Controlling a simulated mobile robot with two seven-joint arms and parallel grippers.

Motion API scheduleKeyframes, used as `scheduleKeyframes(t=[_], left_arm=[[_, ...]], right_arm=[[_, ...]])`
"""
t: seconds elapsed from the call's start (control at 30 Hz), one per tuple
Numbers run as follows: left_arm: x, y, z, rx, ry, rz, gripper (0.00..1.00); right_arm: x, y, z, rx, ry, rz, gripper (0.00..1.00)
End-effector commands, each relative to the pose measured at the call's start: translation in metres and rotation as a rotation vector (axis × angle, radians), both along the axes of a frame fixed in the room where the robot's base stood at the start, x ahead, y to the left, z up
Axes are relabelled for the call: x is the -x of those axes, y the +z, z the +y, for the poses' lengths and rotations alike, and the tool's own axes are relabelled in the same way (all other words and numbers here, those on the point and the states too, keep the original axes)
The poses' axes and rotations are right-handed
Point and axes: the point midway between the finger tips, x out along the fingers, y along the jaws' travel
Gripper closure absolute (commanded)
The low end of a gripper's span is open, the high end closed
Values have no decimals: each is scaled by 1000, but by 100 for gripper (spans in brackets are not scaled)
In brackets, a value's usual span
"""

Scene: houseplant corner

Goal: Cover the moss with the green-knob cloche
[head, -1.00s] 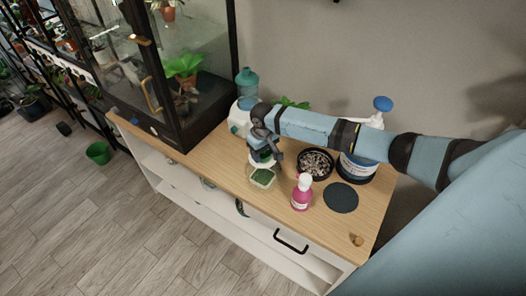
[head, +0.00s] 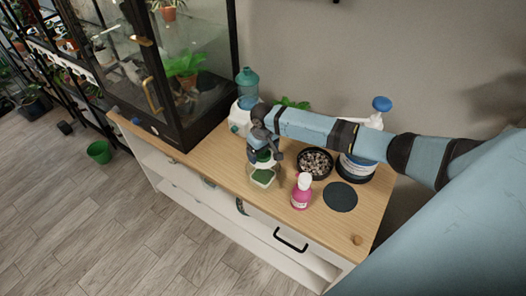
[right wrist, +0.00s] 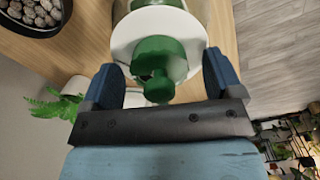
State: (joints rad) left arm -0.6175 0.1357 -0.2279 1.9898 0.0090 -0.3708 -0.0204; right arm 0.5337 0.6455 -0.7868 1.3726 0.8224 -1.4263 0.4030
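The green-knob cloche (right wrist: 158,55) has a dark green knob above a round white part. My right gripper (head: 265,150) is over the cloche. In the right wrist view, the two blue fingers of my right gripper (right wrist: 168,78) stand either side of the knob, with gaps on both sides. My left gripper is out of view.
A pink bottle (head: 301,192) stands right of the moss. A glass cabinet (head: 190,60) stands left. The wood left of the moss is clear.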

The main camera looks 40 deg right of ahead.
Motion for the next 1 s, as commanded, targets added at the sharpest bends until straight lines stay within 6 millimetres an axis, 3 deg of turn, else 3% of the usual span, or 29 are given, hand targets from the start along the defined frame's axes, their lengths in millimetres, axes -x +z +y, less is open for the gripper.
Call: scheduleKeyframes(t=[0.23,0.33,0.8,1.0], left_arm=[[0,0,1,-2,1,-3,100],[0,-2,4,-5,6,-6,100],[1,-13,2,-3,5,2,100],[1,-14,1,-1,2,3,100]], right_arm=[[1,-2,0,1,0,3,14],[0,8,-1,0,0,1,14],[0,110,0,1,1,-3,14],[0,133,0,1,0,-1,14]])
